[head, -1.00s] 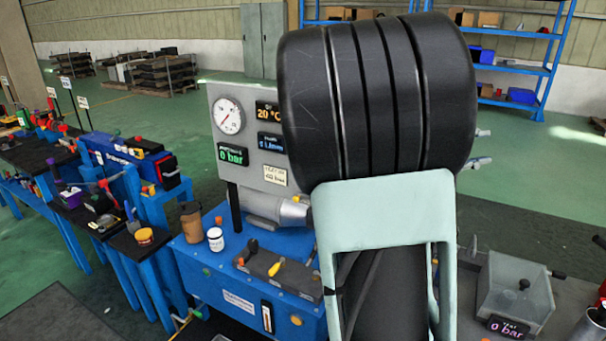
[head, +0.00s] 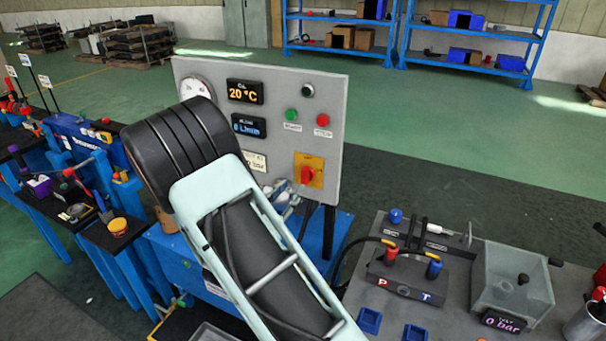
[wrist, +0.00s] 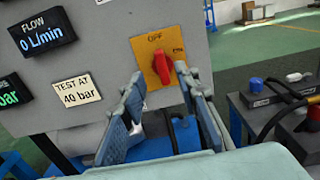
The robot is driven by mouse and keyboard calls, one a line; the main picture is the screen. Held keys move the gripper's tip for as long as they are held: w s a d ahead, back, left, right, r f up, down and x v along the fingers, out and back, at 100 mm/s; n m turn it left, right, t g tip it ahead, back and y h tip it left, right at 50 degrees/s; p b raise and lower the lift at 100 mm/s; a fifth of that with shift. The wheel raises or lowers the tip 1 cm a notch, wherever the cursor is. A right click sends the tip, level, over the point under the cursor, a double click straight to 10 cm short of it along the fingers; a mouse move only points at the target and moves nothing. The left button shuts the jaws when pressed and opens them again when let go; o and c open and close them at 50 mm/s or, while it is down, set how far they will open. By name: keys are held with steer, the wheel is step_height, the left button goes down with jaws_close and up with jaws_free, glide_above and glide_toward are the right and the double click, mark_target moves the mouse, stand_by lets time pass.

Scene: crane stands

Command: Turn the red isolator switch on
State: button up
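The red isolator switch (head: 307,175) sits on a yellow plate (head: 313,161) low on the right of the grey panel (head: 270,120). In the wrist view the red switch (wrist: 162,68) stands roughly upright, its upper end towards the OFF mark at the top of the plate; the other mark is at the right. My gripper (wrist: 159,80) is open and empty, its two fingers pointing at the switch from slightly below. The fingertips flank the switch in the picture; I cannot tell how much gap is left. In the head view my arm hides most of the gripper.
Green (head: 292,115) and red (head: 322,120) buttons and a dark knob (head: 308,90) sit above the switch. The panel also carries displays and a test label (wrist: 76,92). A bench with a P/T block (head: 405,285) and a clear tank (head: 512,280) stands at the right.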

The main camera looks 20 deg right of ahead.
mark_target(303, 175)
steer(key=p+x, duration=0.1)
steer(key=x, duration=0.6)
steer(key=shift+w+d, duration=0.25)
steer(key=shift+d, duration=0.05)
steer(key=shift+c, duration=0.4)
jaws_close()
